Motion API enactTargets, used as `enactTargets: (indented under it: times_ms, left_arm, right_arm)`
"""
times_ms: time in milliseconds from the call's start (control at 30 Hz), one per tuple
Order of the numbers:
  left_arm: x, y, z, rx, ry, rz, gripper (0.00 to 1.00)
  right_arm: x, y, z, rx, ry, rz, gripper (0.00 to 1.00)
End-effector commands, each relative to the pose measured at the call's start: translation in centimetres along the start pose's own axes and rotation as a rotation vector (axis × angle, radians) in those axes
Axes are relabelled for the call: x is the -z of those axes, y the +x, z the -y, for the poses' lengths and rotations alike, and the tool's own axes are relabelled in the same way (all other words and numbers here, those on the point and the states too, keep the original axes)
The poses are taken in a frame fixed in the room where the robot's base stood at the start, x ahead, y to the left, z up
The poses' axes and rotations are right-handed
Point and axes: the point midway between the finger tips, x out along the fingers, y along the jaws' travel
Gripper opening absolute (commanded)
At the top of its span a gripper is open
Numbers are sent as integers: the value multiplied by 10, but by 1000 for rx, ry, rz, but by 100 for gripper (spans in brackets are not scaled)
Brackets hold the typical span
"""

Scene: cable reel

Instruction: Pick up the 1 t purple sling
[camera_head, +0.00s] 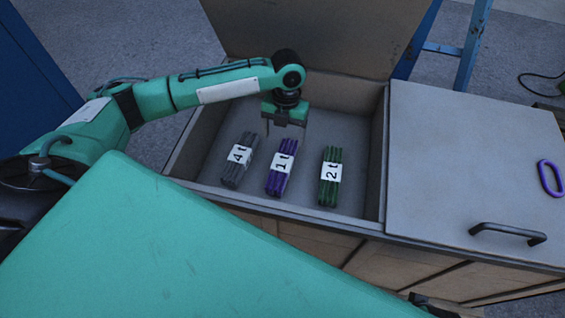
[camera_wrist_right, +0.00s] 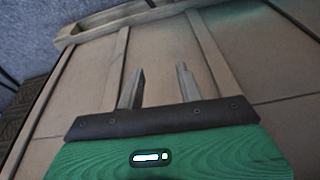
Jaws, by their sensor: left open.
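The purple sling (camera_head: 279,183) is a folded bundle with a white "1 t" label, lying on the floor of the open box compartment (camera_head: 345,103) between two other slings. My left gripper (camera_head: 286,130) points down over the compartment, just behind the purple sling in the picture. It is open and empty, and appears to be above the sling, not touching it. My right gripper (camera_wrist_right: 159,70) shows in the right wrist view, with its two fingers apart and nothing between them. It is in front of the wooden side of a box or crate (camera_wrist_right: 270,75).
A grey "4 t" sling (camera_head: 233,174) lies left of the purple one and a green "2 t" sling (camera_head: 329,190) right of it. The compartment walls surround them, with its lid (camera_head: 310,35) raised behind. The closed lid (camera_head: 460,150) at right has a dark handle (camera_head: 508,232) and a purple ring (camera_head: 550,178).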

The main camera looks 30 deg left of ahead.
Motion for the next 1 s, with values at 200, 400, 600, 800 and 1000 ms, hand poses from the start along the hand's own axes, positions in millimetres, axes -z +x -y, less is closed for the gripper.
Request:
enactTargets:
  times_ms: [200, 400, 600, 800, 1000]
  left_arm:
    - [1, 46, 0, -1, -1, -3, 78]
    - [0, 70, 0, 0, -1, -1, 78]
    - [1, 81, 1, 1, -1, -1, 78]
    - [1, 111, 2, -1, -2, -3, 78]
    - [0, 125, 2, 0, -1, 1, 78]
  right_arm:
    - [2, -10, 0, -1, 0, -13, 36]
    - [3, -17, 0, -1, 0, -21, 36]
    - [3, -19, 0, -1, -1, -21, 36]
    - [3, -25, 0, -1, -1, -30, 36]
    - [5, -37, 0, -1, -2, -40, 36]
